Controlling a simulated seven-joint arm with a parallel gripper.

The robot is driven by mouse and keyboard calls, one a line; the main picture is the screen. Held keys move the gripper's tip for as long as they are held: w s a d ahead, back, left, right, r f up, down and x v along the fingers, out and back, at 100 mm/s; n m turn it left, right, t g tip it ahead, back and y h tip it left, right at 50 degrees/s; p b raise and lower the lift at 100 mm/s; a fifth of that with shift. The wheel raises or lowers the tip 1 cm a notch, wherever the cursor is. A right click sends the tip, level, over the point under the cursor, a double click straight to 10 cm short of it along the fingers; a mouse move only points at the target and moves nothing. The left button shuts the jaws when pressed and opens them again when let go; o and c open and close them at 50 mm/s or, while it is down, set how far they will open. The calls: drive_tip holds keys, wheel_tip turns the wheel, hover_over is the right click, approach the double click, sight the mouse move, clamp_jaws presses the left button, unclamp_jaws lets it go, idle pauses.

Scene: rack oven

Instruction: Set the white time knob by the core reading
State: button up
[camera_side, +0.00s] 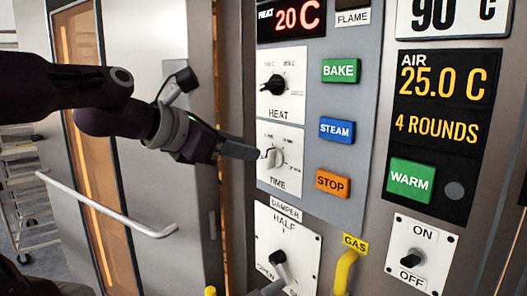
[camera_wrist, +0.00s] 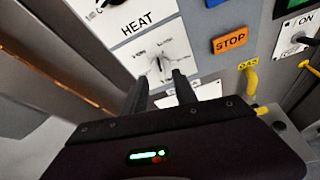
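The white time knob (camera_side: 270,158) sits on a white dial plate marked TIME, below the HEAT dial. In the wrist view the knob (camera_wrist: 160,67) shows just beyond and between my fingertips. My gripper (camera_side: 256,154) points at it from the left, its tips close to the knob; I cannot tell whether they touch it. In the wrist view my gripper (camera_wrist: 161,78) has its two dark fingers apart. The dial marks are too small to read. An upper display (camera_side: 450,16) reads 90 C, its label cut off. The display below (camera_side: 440,105) reads AIR 25.0 C and 4 ROUNDS.
The black heat knob (camera_side: 273,85) is above, the damper lever (camera_side: 279,258) below. BAKE (camera_side: 341,70), STEAM (camera_side: 337,131) and STOP (camera_side: 332,183) buttons stand to the right, with a yellow gas handle (camera_side: 345,271). The oven door's bar handle (camera_side: 105,205) is at the left.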

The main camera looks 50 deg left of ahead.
sight(267, 154)
drive_tip(key=x, duration=0.7)
drive_tip(key=shift+s, duration=0.1)
clamp_jaws()
